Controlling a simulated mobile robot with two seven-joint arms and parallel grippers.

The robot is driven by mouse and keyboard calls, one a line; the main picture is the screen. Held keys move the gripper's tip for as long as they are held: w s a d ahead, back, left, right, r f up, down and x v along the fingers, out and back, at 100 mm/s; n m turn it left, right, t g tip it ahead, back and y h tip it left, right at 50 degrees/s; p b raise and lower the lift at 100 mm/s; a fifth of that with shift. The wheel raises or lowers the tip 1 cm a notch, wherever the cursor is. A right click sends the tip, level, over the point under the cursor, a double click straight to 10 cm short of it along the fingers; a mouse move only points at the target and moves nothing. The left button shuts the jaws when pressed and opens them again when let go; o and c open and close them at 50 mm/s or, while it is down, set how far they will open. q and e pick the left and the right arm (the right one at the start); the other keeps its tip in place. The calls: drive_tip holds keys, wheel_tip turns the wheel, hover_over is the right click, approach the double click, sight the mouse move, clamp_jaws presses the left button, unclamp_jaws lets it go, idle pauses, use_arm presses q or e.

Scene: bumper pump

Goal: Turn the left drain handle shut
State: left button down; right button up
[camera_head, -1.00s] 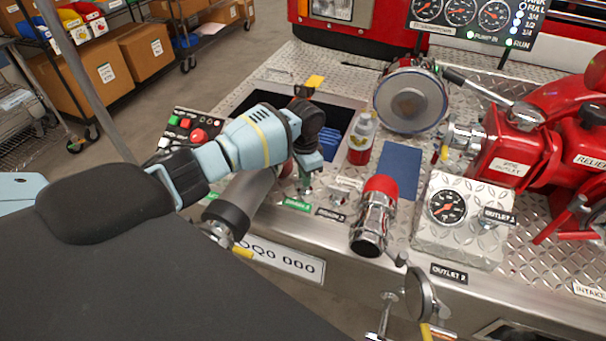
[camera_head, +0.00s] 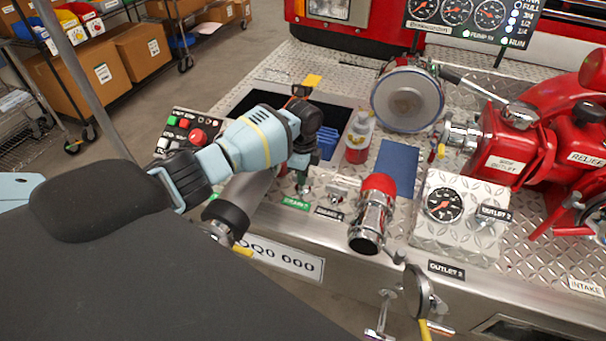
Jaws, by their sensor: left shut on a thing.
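My left arm comes in from the left, and its black wrist bends down over the bumper deck. My left gripper (camera_head: 301,168) points down at the drain fitting behind the green drain label (camera_head: 295,203). It is shut on the left drain handle (camera_head: 303,188), which is mostly hidden by the fingers; only a small metal part shows below them. The handle's exact angle cannot be told. A second drain fitting (camera_head: 339,194) stands just to the right, behind a black label (camera_head: 329,214). My right gripper is not in view.
A red-topped chrome outlet (camera_head: 374,215) and a red-and-white bottle (camera_head: 359,140) stand close to the right of the gripper. A gauge block (camera_head: 446,208) and red piping (camera_head: 530,150) are farther right. A button panel (camera_head: 183,135) lies to the left.

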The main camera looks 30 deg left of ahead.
use_arm(q)
drive_tip(key=shift+m, duration=0.3)
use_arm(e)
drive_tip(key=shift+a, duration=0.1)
use_arm(q)
drive_tip(key=c, duration=1.5)
unclamp_jaws()
wheel_tip(320, 180, up, 6)
drive_tip(key=shift+r+p, duration=0.15)
drive_tip(key=shift+p, duration=0.2)
drive_tip(key=shift+r, duration=0.75)
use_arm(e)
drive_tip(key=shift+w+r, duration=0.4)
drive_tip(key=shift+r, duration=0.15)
